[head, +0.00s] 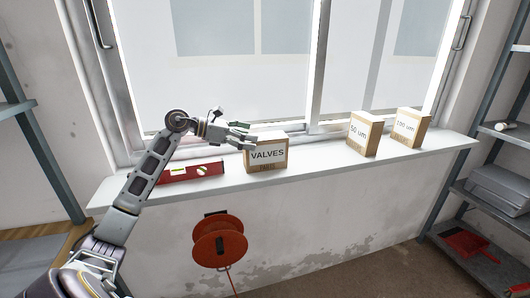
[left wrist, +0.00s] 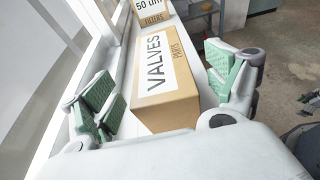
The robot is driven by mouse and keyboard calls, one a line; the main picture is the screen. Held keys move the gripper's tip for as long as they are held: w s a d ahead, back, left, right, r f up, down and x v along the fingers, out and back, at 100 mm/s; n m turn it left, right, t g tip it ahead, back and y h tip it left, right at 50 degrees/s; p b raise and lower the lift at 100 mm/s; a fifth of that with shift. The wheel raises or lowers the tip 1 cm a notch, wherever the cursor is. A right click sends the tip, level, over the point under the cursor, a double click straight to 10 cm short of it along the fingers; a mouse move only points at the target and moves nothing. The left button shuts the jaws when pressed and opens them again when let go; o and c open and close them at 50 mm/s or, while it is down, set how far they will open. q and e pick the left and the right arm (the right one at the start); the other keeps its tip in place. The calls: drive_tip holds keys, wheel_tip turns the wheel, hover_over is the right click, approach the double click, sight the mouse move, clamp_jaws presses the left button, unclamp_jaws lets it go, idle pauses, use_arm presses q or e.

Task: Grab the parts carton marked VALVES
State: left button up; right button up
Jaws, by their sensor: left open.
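The carton marked VALVES (head: 267,155) is a brown box with a white label, standing upright on the white window sill. It also shows in the left wrist view (left wrist: 177,100), between the spread green finger pads. My left gripper (head: 243,135) is open at the upper left edge of the carton in the head view. In the left wrist view the left gripper (left wrist: 165,105) has one finger on each side of the carton, with gaps visible. I cannot tell whether any finger touches it.
Two more cartons, one marked 50 um (head: 364,135) and another (head: 409,128), stand farther right on the sill (head: 320,160). A red spirit level (head: 192,173) lies left of the VALVES carton. The window is close behind. A red reel (head: 219,242) hangs below.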

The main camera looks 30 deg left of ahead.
sight(260, 136)
use_arm(q)
drive_tip(key=shift+w+d, duration=0.5)
drive_tip(key=shift+w, duration=0.05)
drive_tip(key=shift+x, duration=1.25)
drive_tip(key=shift+c, duration=0.2)
drive_tip(key=shift+r, duration=0.1)
clamp_jaws()
